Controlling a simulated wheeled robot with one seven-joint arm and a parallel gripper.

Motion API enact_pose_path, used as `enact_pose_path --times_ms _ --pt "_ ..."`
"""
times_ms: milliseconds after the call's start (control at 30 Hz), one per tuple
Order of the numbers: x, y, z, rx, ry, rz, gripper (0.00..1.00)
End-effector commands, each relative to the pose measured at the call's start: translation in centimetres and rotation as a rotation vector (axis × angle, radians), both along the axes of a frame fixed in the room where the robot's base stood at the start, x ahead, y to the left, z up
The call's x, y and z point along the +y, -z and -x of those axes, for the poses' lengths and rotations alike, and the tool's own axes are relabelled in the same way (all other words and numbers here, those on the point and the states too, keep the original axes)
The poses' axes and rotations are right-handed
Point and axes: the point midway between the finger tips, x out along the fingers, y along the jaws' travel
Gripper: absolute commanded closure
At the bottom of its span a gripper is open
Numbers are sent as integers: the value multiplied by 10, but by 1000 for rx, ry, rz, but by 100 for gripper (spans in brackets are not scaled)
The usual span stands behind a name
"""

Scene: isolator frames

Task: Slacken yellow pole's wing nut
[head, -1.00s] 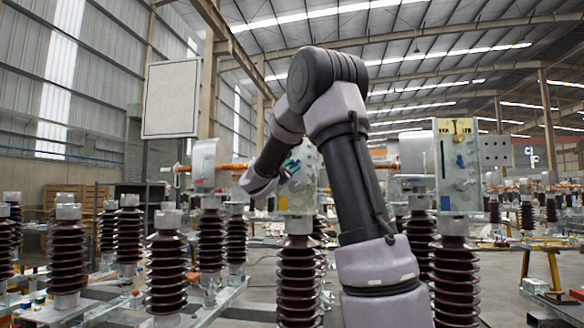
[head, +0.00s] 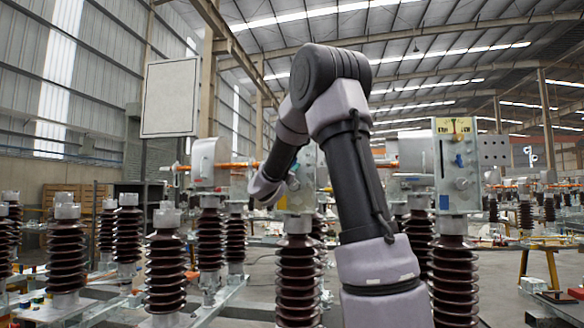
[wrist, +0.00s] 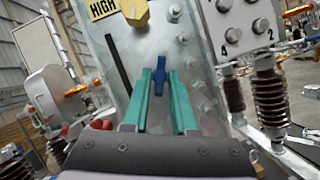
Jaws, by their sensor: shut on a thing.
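In the wrist view a blue wing nut (wrist: 161,75) stands on a grey metal plate (wrist: 110,75) with a dark slot. A yellow knob (wrist: 134,12) and a yellow HIGH label (wrist: 102,9) sit above it. My gripper (wrist: 161,82) has its two teal fingers on either side of the wing nut and is shut on it. In the head view my arm hides the gripper and the wing nut at the middle pole's plate (head: 307,165). The right pole's plate (head: 459,185) carries a yellow label and its own blue wing nut (head: 459,160).
Brown ribbed insulators (head: 298,280) stand in rows below the plates. A grey cylinder housing (head: 205,162) with an orange rod is left of the middle pole. In the wrist view a numbered plate (wrist: 240,25) and bolts (wrist: 199,85) are close on the right.

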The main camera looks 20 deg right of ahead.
Motion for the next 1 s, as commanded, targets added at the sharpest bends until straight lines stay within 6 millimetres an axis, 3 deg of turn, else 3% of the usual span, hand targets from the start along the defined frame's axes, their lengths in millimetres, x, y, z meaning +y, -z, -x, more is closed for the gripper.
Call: enact_pose_path --times_ms 133,167,200,233,633,1000 --pt "0 1 0 1 0 -1 100" --pt "0 1 0 1 0 -1 63" --pt "0 1 0 1 0 -1 48" --pt "0 1 0 1 0 -1 45" --pt "5 3 5 1 -1 -2 45" --pt "50 27 51 -1 -3 -3 45"
